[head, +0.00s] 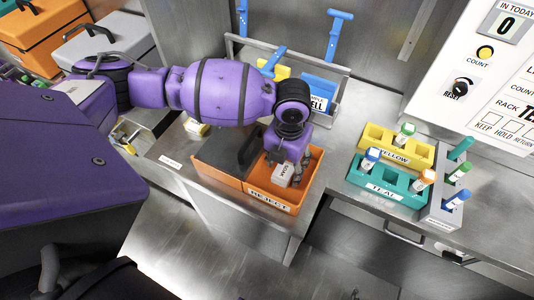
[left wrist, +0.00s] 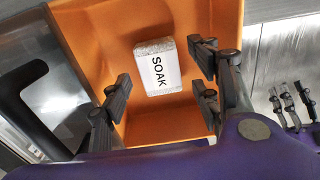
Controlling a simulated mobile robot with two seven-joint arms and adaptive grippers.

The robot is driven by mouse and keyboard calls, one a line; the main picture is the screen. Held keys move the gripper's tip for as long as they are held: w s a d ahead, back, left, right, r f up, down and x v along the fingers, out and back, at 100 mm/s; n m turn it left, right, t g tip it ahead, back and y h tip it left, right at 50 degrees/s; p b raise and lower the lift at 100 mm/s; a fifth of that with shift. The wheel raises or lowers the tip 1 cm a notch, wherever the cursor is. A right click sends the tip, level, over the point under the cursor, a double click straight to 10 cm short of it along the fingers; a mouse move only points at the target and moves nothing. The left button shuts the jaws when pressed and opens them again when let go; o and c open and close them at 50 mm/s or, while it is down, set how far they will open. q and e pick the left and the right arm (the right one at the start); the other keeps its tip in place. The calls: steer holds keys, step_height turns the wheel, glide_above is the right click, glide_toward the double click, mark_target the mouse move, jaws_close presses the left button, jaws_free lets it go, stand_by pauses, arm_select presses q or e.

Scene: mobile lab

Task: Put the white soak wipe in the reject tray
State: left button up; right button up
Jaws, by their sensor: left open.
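The white soak wipe (head: 283,174), a small block labelled SOAK, is inside the orange reject tray (head: 268,198). In the left wrist view the wipe (left wrist: 157,67) appears to lie on the floor of the tray (left wrist: 205,20), near its middle. My left gripper (head: 288,170) is pointed down over the tray. In the left wrist view its fingers (left wrist: 158,97) are spread apart, with the wipe beyond them and clear of them. Grey finger-like parts (left wrist: 287,105) at the right of that view may be my right gripper; its opening is unclear.
A dark curved handle (left wrist: 22,105) stands at the tray's left side. Right of the tray are a yellow rack (head: 385,146), a teal rack (head: 382,192) and a grey rack (head: 441,214) with capped tubes. Bare counter separates tray and racks.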

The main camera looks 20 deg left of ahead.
mark_target(285, 171)
arm_select(q)
step_height(285, 171, up, 10)
steer(key=shift+r, duration=0.25)
